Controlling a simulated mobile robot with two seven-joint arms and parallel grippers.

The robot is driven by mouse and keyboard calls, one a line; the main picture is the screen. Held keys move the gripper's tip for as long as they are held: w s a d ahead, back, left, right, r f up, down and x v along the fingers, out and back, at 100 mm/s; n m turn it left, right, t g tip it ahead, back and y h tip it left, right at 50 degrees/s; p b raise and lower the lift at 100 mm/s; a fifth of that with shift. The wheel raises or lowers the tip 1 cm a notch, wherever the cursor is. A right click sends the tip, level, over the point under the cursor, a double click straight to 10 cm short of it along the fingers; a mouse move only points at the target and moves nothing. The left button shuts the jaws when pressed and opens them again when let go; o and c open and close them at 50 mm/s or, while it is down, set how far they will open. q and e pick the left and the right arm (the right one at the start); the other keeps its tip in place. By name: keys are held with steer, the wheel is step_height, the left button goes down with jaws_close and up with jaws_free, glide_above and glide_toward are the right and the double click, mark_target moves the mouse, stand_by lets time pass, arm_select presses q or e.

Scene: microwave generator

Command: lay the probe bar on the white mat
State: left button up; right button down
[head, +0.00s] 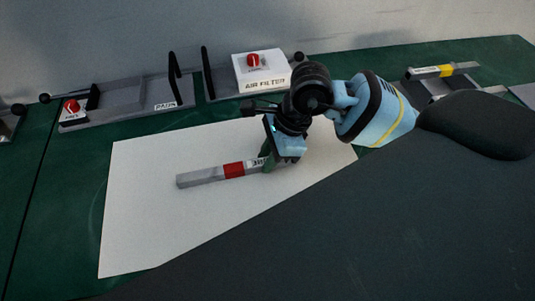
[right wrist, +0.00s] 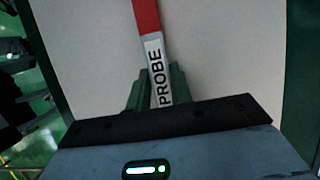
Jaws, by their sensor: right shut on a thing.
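The probe bar (head: 205,176) is a grey square bar with a red band and a white label. It lies over the white mat (head: 135,215) in the head view; I cannot tell whether it touches the mat. My right gripper (head: 268,158) is shut on its labelled end. In the right wrist view the PROBE label (right wrist: 156,68) shows between the green fingers of the right gripper (right wrist: 155,92), and the bar's red part (right wrist: 146,14) points away over the white mat (right wrist: 220,50). My left gripper is not in view.
Behind the mat stand a grey fixture with a red knob (head: 72,107) and a white AIR FILTER box (head: 262,72). A bar with a yellow band (head: 445,70) rests on a holder at the back right. The mat's left part is clear.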

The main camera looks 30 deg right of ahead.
steer(key=shift+f, duration=0.25)
steer(key=c, duration=1.2)
jaws_free()
steer(key=shift+o, duration=0.2)
steer(key=v, duration=0.8)
steer(key=shift+s+a+f, duration=0.1)
